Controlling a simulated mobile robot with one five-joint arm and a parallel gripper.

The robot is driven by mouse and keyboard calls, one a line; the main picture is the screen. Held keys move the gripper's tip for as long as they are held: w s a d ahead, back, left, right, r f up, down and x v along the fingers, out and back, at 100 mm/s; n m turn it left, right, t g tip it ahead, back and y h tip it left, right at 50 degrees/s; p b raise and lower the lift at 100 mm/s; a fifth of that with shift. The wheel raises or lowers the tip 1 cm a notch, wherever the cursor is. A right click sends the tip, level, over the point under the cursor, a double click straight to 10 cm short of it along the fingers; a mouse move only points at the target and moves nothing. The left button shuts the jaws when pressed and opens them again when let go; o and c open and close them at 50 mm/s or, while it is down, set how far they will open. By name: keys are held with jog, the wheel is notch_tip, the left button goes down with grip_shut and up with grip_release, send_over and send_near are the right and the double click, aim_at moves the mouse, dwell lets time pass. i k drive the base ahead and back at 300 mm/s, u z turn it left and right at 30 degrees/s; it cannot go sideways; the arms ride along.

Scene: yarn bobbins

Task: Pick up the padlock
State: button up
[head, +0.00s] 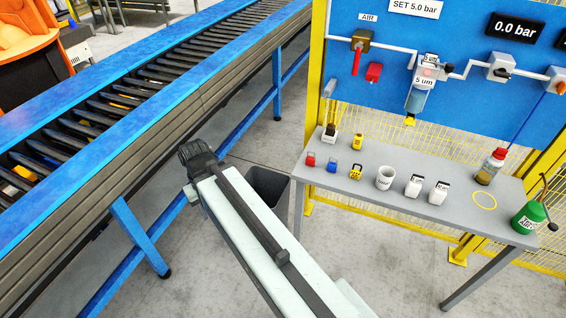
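Small padlock-like items stand on the grey table (458,208): a red one (311,161) at the left front, a blue one (331,167) beside it, and a yellow-and-black one (355,173) to its right. They are small, so I cannot tell for sure which are padlocks. My gripper (200,152) is the dark end of my pale arm, left of the table and apart from it. Its fingers are not clear, and I see nothing held in it.
A blue-railed roller conveyor (150,75) runs along the left. A dark bin (268,188) stands between it and the table. A white mug (385,177), white boxes (414,186), a bottle (490,167) and a green can (530,217) are on the table. A blue panel (455,60) stands behind.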

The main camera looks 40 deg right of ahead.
aim_at(310, 161)
jog(key=u, duration=2.75)
jog(key=k, duration=1.45)
jog(key=z, duration=0.6)
